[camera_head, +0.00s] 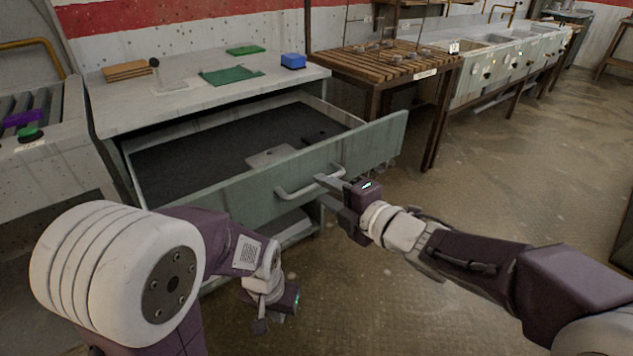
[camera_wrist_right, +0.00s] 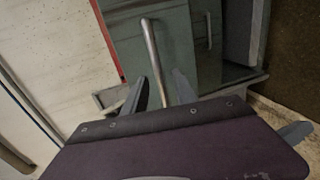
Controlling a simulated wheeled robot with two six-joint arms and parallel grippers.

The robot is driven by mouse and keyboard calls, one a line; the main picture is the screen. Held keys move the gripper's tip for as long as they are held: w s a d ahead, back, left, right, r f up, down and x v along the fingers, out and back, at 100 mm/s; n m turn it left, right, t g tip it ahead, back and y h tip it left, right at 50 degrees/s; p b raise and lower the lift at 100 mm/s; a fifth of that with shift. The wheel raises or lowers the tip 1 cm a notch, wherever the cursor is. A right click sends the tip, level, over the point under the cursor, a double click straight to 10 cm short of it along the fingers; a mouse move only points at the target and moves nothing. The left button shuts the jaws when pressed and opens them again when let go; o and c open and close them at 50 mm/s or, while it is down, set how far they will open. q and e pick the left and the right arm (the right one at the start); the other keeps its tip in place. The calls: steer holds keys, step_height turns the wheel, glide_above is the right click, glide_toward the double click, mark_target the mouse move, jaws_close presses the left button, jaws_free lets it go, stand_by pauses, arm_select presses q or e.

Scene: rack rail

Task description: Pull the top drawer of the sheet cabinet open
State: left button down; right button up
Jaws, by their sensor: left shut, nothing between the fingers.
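The sheet cabinet (camera_head: 115,115) has its top drawer (camera_head: 240,195) pulled well out. Its dark interior shows in the head view, with flat grey pieces inside. The bar handle (camera_head: 295,190) is on the drawer's green front; it also shows in the right wrist view (camera_wrist_right: 151,48). My right gripper (camera_head: 323,191) is at the right end of the handle. Its fingers are apart in the right wrist view (camera_wrist_right: 160,90), with the bar between them and gaps beside it. My left gripper (camera_head: 262,322) is low in front of the cabinet, shut and empty, away from the handle.
On the cabinet top are a green sheet (camera_head: 230,75), a blue box (camera_head: 293,61), a brown stack (camera_head: 127,71) and a small stand (camera_head: 168,82). A slatted wooden table (camera_head: 385,62) stands close right of the drawer. The floor (camera_head: 500,180) at right is clear.

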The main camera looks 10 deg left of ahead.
steer(key=p+v, duration=0.1)
steer(key=v, duration=0.4)
steer(key=shift+s+d, duration=0.15)
steer(key=shift+d, duration=0.05)
